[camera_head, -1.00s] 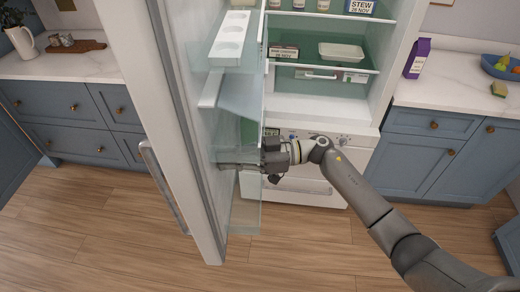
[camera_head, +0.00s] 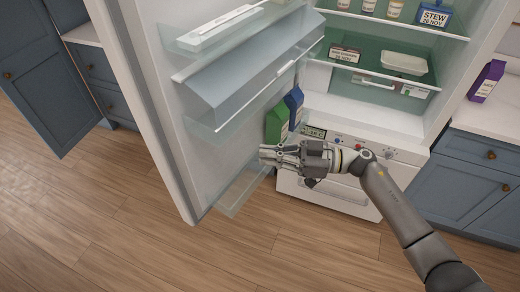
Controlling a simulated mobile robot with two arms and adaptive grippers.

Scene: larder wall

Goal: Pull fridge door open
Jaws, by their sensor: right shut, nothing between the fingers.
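The fridge door (camera_head: 165,120) stands wide open on the left, its inner side with clear shelves facing me. Its outer handle is out of sight. The fridge interior (camera_head: 385,80) is open, with glass shelves holding jars and boxes. My right gripper (camera_head: 268,154) is shut and empty, with its fingers pointing left at the inner side of the door, by the lower door shelves. I cannot tell whether it touches the door. My left gripper is not in view.
A green carton (camera_head: 277,123) and a blue carton (camera_head: 294,106) show by the door shelves. A white drawer front with knobs (camera_head: 330,190) lies below the fridge space. Blue cabinets (camera_head: 475,165) stand at right. The wooden floor (camera_head: 200,255) in front is clear.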

